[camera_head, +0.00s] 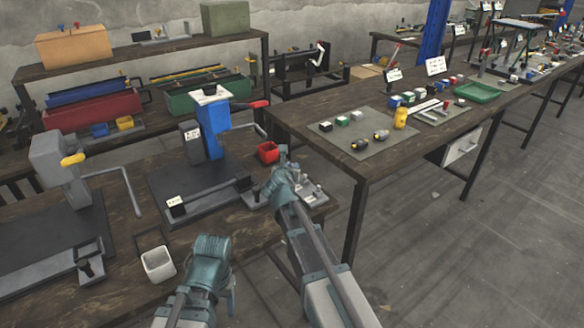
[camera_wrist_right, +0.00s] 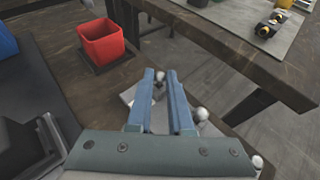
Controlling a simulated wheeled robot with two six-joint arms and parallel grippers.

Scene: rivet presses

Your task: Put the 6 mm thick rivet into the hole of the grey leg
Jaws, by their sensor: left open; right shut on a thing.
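My right gripper (camera_head: 283,152) is over the right end of the near bench, beside the red bin. In the right wrist view its two blue fingers (camera_wrist_right: 161,100) are shut on a small pale round-headed piece, a rivet (camera_wrist_right: 160,77); its thickness cannot be told. Below the fingers is a light grey holder (camera_head: 316,194) with several round-headed rivets (camera_wrist_right: 202,114), partly hidden by my gripper. A bar with a grey end block lies on the blue press's base (camera_head: 215,198); I cannot tell which part is the grey leg. My left gripper (camera_head: 231,284) is open, low at the front, largely hidden by its wrist.
The blue press (camera_head: 213,130) stands behind the bar, and a grey press (camera_head: 55,160) stands at the left. The red bin (camera_head: 268,152) is close to my right gripper; it also shows in the wrist view (camera_wrist_right: 100,43). A white bin (camera_head: 158,264) sits at the front edge.

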